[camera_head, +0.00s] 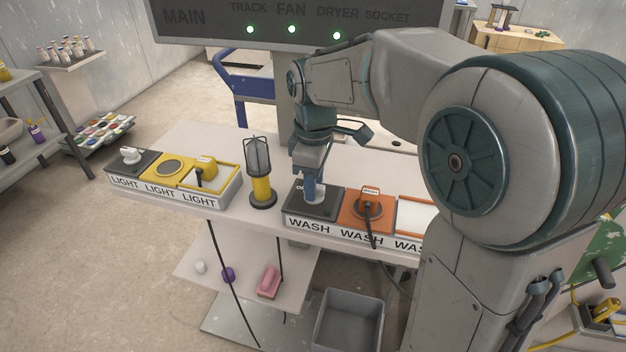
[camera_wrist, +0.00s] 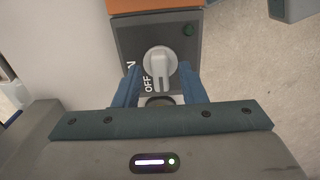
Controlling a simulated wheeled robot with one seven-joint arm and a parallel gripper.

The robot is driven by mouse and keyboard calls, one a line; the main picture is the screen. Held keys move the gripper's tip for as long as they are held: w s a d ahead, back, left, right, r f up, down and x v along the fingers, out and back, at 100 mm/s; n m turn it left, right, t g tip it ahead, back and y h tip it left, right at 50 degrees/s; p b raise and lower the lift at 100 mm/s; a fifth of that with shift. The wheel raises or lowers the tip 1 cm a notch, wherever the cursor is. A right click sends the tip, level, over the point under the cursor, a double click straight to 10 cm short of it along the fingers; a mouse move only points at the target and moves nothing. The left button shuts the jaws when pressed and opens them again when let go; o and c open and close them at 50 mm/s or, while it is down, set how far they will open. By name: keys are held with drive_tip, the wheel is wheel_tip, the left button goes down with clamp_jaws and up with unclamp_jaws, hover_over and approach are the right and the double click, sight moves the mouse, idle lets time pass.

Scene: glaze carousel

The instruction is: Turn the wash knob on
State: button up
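The wash knob (camera_wrist: 160,68) is a light grey round dial with a raised bar, on a dark grey panel marked OFF and, partly hidden, ON. In the head view, its dark panel (camera_head: 325,209) is the left section of the WASH unit. My gripper (camera_wrist: 160,90) is open, with one blue finger on each side of the knob's lower part. I cannot tell whether the fingers touch it. In the head view my gripper (camera_head: 310,190) points down over the panel, and it hides most of the knob.
An orange WASH section (camera_head: 366,208) with a plug and cable adjoins the panel. A caged yellow lamp (camera_head: 260,172) stands just left of it. The LIGHT unit (camera_head: 178,176) is further left. A grey bin (camera_head: 349,318) is below.

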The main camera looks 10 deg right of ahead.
clamp_jaws()
drive_tip(key=shift+m, duration=0.3)
drive_tip(key=m+p, duration=0.1)
drive_tip(key=m, duration=0.4)
drive_tip(key=shift+r+m, duration=0.1)
drive_tip(key=shift+m, duration=0.2)
drive_tip(key=m+p, duration=0.1)
drive_tip(key=m, duration=0.4)
drive_tip(key=shift+m, duration=0.4)
